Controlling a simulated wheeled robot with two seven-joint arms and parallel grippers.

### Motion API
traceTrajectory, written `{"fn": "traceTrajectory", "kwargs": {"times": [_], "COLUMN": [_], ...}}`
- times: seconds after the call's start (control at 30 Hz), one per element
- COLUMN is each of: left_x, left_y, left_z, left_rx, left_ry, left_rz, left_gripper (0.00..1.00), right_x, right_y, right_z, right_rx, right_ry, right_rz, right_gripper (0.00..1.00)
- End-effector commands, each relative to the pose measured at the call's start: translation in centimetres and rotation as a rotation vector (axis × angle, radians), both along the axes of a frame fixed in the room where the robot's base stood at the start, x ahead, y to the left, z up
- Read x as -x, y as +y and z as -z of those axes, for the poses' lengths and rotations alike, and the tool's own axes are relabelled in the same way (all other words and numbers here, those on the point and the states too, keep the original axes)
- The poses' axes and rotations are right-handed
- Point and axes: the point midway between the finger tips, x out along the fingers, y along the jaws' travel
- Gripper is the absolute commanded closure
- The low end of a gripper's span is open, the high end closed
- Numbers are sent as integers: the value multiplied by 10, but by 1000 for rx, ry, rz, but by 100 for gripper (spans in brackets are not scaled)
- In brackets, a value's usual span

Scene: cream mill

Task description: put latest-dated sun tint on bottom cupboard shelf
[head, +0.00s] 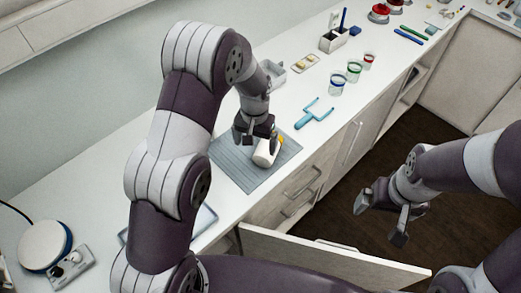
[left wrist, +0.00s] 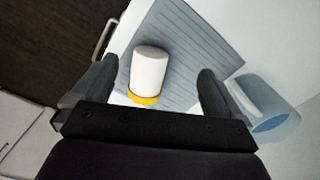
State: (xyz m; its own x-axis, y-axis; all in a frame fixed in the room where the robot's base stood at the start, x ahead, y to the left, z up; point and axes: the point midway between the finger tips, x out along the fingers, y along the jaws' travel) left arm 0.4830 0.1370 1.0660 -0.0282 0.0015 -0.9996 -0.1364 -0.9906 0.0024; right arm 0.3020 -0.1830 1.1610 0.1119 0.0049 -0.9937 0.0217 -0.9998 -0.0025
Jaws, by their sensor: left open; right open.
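A white bottle with a yellow cap (head: 264,153) lies on its side on a grey-blue ribbed mat (head: 235,172) on the counter. No date or label can be read on it. My left gripper (head: 254,139) is open just above it. In the left wrist view the bottle (left wrist: 149,70) lies between the two spread fingers of the gripper (left wrist: 156,72), with gaps on both sides. My right gripper (head: 386,212) is open and empty over the dark floor. A pale door panel (head: 330,261) stands open below the counter; the cupboard shelves are hidden.
A clear bluish container (left wrist: 272,110) is close beside one finger. A round white device (head: 44,246) sits at the left. The dark floor (head: 365,150) is clear.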

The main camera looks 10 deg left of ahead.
Motion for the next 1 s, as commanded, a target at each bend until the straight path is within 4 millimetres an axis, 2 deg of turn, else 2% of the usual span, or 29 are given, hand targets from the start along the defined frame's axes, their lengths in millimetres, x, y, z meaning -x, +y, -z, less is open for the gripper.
{"fn": "traceTrajectory", "kwargs": {"times": [0.03, 0.1, 0.2, 0.27, 0.53, 0.67, 0.87, 1.0], "left_x": [-25, -52, -76, -77, -72, -73, -76, -76], "left_y": [-7, -13, -16, -15, -15, -16, -21, -21], "left_z": [8, 8, -8, -8, 47, 62, 90, 111], "left_rx": [0, 2, 5, 3, 1, 2, 1, 2], "left_ry": [-5, -17, -46, -32, -18, -19, -18, -21], "left_rz": [12, 22, 28, 31, 33, 33, 32, 32], "left_gripper": [0, 0, 0, 0, 0, 0, 0, 0], "right_x": [0, 0, 0, 0, 0, 0, 0, 0], "right_y": [0, 0, 0, 0, 0, 0, 0, 0], "right_z": [-1, -1, -1, -5, -29, -34, -60, -64], "right_rx": [0, 0, 0, 0, 0, 0, 0, 0], "right_ry": [0, 0, 0, 0, 0, 0, 0, 0], "right_rz": [0, 0, 0, 0, 0, 0, 0, 0], "right_gripper": [0, 0, 0, 0, 0, 0, 0, 0]}}
